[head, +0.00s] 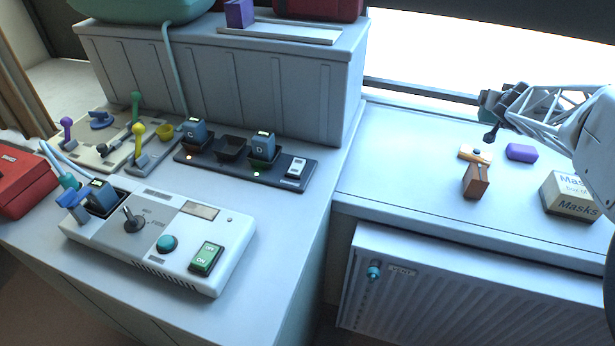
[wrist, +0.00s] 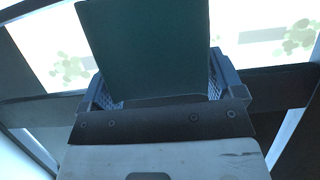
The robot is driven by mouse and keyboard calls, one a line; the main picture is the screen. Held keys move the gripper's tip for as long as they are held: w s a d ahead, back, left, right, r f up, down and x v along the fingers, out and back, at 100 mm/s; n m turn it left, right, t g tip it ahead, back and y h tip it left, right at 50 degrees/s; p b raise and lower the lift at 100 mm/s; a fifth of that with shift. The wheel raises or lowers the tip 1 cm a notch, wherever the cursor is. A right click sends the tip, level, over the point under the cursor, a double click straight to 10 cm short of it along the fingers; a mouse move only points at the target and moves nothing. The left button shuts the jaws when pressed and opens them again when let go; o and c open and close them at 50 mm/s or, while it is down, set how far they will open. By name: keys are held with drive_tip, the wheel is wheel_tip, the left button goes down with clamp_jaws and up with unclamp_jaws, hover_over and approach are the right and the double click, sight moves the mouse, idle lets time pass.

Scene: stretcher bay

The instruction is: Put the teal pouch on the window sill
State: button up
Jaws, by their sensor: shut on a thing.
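The teal pouch (wrist: 148,45) fills the upper middle of the wrist view as a flat dark teal face. My gripper (wrist: 160,100) is shut on it, with a grey finger at each side. In the head view my gripper (head: 492,118) is at the upper right, above the far part of the window sill (head: 395,160). A small bit of the teal pouch (head: 485,98) shows there at its left; the rest is hidden behind the gripper. The pouch appears held above the sill, though the gap below it is hard to judge.
On the sill are a purple item (head: 521,152), an orange-and-white item (head: 474,153), a brown block (head: 476,182) and a masks box (head: 570,196). The sill's left part is clear. A tall grey cabinet (head: 240,80) borders it; a radiator (head: 470,290) is below.

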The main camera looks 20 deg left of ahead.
drive_tip(key=s+a+r+n+g+y, duration=0.15)
drive_tip(key=s+a+n+y, duration=0.3)
drive_tip(key=s+a, duration=0.9)
drive_tip(key=s+a+r+n+g+y, duration=0.1)
drive_tip(key=s+a+n+g+y, duration=0.3)
drive_tip(key=s+a, duration=0.95)
drive_tip(key=s+a+f+n+g+y, duration=0.1)
drive_tip(key=s+a+f+n+g, duration=0.1)
drive_tip(key=s, duration=1.1)
drive_tip(key=s+a+f+n+g+y, duration=0.2)
drive_tip(key=s+f+n+g, duration=0.1)
drive_tip(key=s, duration=1)
drive_tip(key=s+a+f+n+g+y, duration=0.2)
drive_tip(key=s+f+n+g, duration=0.1)
drive_tip(key=s, duration=1)
drive_tip(key=shift+s+f+n, duration=0.15)
drive_tip(key=shift+f+n, duration=0.35)
drive_tip(key=shift+n, duration=0.25)
drive_tip(key=shift+a, duration=0.2)
drive_tip(key=w+a+f, duration=0.1)
drive_tip(key=w+a, duration=0.9)
drive_tip(key=a, duration=0.2)
drive_tip(key=shift+a+f, duration=0.2)
